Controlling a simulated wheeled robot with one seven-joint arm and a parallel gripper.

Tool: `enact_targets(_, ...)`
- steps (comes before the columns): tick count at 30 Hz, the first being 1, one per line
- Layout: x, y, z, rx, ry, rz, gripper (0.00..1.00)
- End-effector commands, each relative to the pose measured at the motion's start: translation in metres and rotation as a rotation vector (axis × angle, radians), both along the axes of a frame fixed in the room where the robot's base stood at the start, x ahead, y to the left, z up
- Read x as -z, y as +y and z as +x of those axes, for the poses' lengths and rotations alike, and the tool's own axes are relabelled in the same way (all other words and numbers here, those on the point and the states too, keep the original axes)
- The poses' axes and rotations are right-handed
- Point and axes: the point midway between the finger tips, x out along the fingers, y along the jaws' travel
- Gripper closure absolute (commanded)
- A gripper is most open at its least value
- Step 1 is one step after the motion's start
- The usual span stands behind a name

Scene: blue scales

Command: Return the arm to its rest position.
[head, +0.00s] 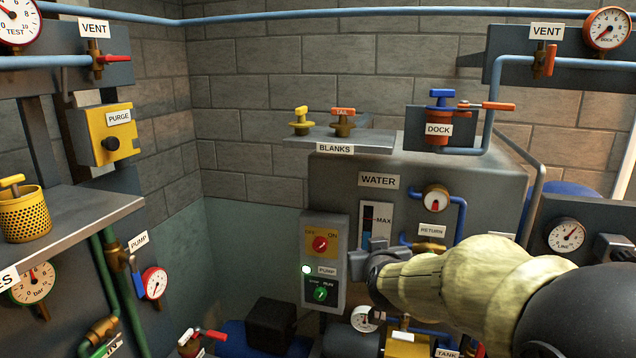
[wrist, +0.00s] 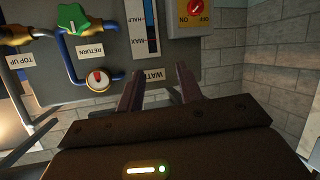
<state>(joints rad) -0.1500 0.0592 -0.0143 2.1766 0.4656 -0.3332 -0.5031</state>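My arm comes in from the lower right of the head view, with a pale yellow-green covering. My gripper (head: 367,253) is in front of the grey water tank (head: 480,190), just right of the pump switch box (head: 338,230). In the wrist view its two dark fingers (wrist: 160,72) stand apart with nothing between them, so it is open and empty. It points at the tank face near the WATER label (wrist: 152,75). I cannot tell the exact gap to the tank, and the gripper partly hides the lower end of the level gauge (head: 377,217).
The switch box has a red knob (head: 320,243), a green knob (head: 320,294) and a lit lamp (head: 306,269). A BLANKS shelf (head: 375,142) holds two caps. The DOCK fitting (head: 438,128) stands on the right. A shelf with a yellow basket (head: 25,217) is at left.

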Motion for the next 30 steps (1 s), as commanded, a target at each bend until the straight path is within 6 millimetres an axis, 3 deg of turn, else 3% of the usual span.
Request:
enact_targets(1,0.028,-0.002,-0.015,-0.016,0.090,0.013,0.64)
enact_targets(6,0.111,-0.010,-0.078,-0.035,0.407,0.062,0.64)
enact_targets(9,0.152,-0.019,-0.124,-0.018,0.593,0.082,0.64)
enact_targets(13,0.192,-0.031,-0.184,0.025,0.814,0.093,0.64)
enact_targets(15,0.204,-0.036,-0.208,0.048,0.899,0.094,0.64)
enact_targets(18,0.212,-0.040,-0.228,0.068,0.966,0.091,0.64)
enact_targets(30,0.210,-0.041,-0.231,0.072,0.978,0.091,0.64)
